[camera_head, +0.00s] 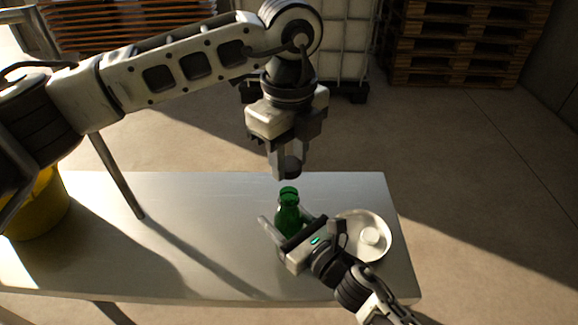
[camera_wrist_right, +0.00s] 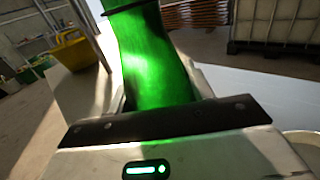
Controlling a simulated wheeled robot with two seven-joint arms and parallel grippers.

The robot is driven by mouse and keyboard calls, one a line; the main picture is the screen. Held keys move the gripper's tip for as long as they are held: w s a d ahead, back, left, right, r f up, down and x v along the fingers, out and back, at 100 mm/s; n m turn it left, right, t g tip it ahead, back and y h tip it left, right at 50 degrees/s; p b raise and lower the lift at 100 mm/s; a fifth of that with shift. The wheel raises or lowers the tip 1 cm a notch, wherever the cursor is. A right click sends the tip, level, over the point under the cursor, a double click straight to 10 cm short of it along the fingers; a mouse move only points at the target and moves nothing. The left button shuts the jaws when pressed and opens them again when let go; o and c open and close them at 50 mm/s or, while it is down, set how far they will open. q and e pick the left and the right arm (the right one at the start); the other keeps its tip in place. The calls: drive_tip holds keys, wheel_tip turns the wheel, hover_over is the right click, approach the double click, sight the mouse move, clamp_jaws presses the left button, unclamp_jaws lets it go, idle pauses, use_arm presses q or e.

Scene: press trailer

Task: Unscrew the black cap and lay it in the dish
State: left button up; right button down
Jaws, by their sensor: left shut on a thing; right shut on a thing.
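A green bottle (camera_head: 288,213) stands upright on the metal table; its neck looks uncapped in the head view. It also fills the middle of the right wrist view (camera_wrist_right: 150,65). My right gripper (camera_head: 284,222) is shut on the bottle's body from the front right. My left gripper (camera_head: 287,165) points down above the bottle, shut on the dark cap (camera_head: 292,168). The cap is apart from the neck, a little above it.
The table (camera_head: 190,275) is mostly bare left of the bottle. A yellow bucket (camera_head: 40,208) stands at its left end; it also shows in the right wrist view (camera_wrist_right: 75,50). Pallets (camera_head: 460,45) and a caged white tank (camera_head: 345,40) stand on the floor behind.

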drive_tip(key=c, duration=0.5)
unclamp_jaws()
